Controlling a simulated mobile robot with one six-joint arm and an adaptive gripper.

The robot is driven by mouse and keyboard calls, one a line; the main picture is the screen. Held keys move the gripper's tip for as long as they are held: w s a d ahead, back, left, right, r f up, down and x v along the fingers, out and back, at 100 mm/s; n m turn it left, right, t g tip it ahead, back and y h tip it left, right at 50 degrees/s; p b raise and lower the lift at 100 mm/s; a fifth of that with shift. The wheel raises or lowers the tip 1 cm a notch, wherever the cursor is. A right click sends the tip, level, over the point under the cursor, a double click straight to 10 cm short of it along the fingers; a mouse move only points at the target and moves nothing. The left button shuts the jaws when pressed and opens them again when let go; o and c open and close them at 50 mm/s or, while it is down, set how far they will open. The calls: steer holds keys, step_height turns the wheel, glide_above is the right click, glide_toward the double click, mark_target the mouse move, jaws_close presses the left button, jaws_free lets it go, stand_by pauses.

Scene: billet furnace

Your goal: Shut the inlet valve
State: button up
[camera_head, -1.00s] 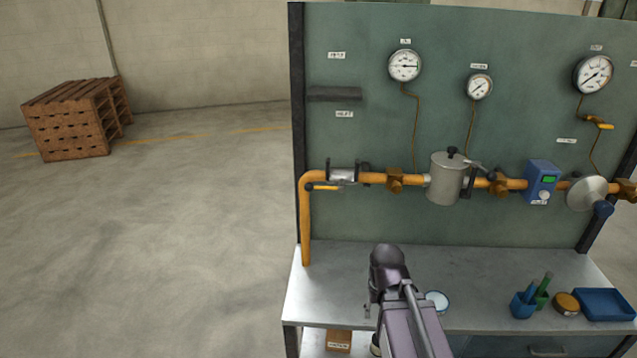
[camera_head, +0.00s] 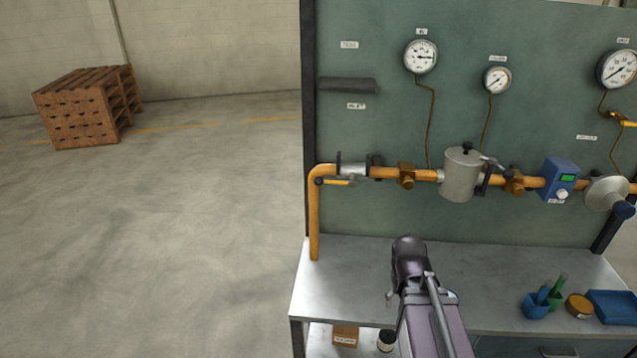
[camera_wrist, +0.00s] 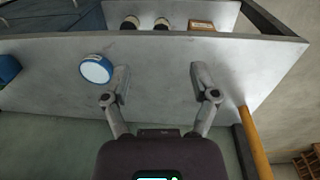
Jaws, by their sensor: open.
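The inlet valve (camera_head: 353,169) sits on the yellow pipe at the left of the green panel, below the "INLET" label. Its yellow lever (camera_head: 335,182) lies roughly level along the pipe, just under the valve body. My gripper (camera_wrist: 160,82) is open and empty in the wrist view, its two fingers spread above the grey bench top. In the head view my arm hides most of the gripper, which is below and to the right of the valve, apart from it. The valve does not show in the wrist view.
The bench top (camera_head: 345,275) is clear at the left. A round white-topped, blue-rimmed item (camera_wrist: 96,69) lies near my gripper. A vertical pipe (camera_head: 314,220) rises at the bench's left end. A grey canister (camera_head: 461,176) and a blue meter (camera_head: 558,180) are further right.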

steer(key=w+a+r+t+h, duration=0.2)
steer(key=w+a+h, duration=0.25)
steer(key=w, duration=0.25)
steer(key=t+h, duration=0.7)
steer(key=t, duration=0.4)
glide_toward(316, 184)
steer(key=shift+p+v, duration=0.4)
steer(key=shift+v, duration=0.8)
steer(key=shift+w+d, duration=0.15)
steer(key=shift+x, duration=6.75)
steer(key=shift+c, duration=0.2)
jaws_close()
